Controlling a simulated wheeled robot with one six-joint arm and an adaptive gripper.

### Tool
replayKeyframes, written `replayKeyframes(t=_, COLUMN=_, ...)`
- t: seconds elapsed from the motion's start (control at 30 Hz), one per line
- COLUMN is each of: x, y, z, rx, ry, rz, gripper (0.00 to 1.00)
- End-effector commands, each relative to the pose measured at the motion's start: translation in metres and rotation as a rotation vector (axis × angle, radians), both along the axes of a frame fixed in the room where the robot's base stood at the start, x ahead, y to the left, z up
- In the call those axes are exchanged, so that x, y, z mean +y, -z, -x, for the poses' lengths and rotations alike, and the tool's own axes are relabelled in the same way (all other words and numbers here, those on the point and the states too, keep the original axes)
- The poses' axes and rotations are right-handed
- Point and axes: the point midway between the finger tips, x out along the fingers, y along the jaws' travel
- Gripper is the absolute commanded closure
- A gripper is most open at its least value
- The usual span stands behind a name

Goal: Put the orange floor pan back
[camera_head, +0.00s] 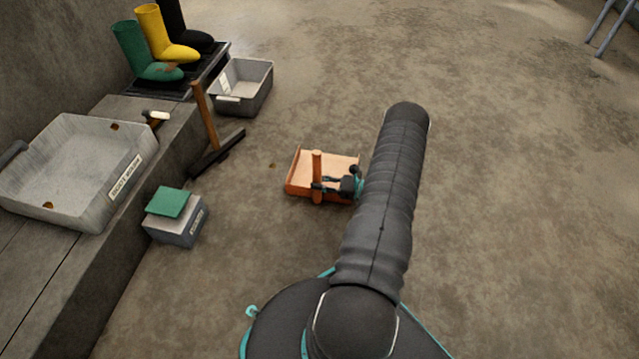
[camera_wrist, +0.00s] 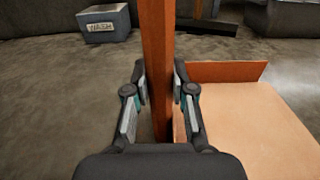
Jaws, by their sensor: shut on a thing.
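The orange floor pan (camera_head: 338,170) is a shallow scoop with a low rim and an upright orange handle. In the head view it is in the middle, over the bare floor. My gripper (camera_head: 325,186) comes from the right and is shut on the handle. In the wrist view my gripper (camera_wrist: 160,95) has one finger on each side of the handle, and the pan (camera_wrist: 250,110) spreads to the right. I cannot tell whether the pan touches the floor.
A grey box (camera_head: 178,222) with a green cloth stands at left. A wooden-handled tool (camera_head: 207,125) leans by the ledge. A large grey basin (camera_head: 75,165) rests on the ledge. A grey bin (camera_head: 243,88) and a boot tray (camera_head: 205,72) stand behind.

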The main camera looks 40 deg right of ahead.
Motion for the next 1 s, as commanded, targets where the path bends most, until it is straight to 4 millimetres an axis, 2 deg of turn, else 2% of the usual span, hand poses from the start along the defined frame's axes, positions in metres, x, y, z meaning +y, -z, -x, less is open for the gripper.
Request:
replayKeyframes(t=0.3, x=0.0, y=0.002, z=0.0, rx=-0.001, ry=0.0, rz=0.0, gripper=1.0)
replayKeyframes(t=0.33, x=0.0, y=0.002, z=0.0, rx=-0.001, ry=0.0, rz=0.001, gripper=0.69)
replayKeyframes(t=0.4, x=0.0, y=0.001, z=0.0, rx=-0.001, ry=0.0, rz=0.001, gripper=0.51)
replayKeyframes(t=0.8, x=-0.001, y=-0.002, z=0.001, rx=-0.001, ry=0.001, rz=0.001, gripper=0.51)
replayKeyframes(t=1.0, x=-0.021, y=-0.002, z=0.023, rx=0.001, ry=0.003, rz=0.001, gripper=0.51)
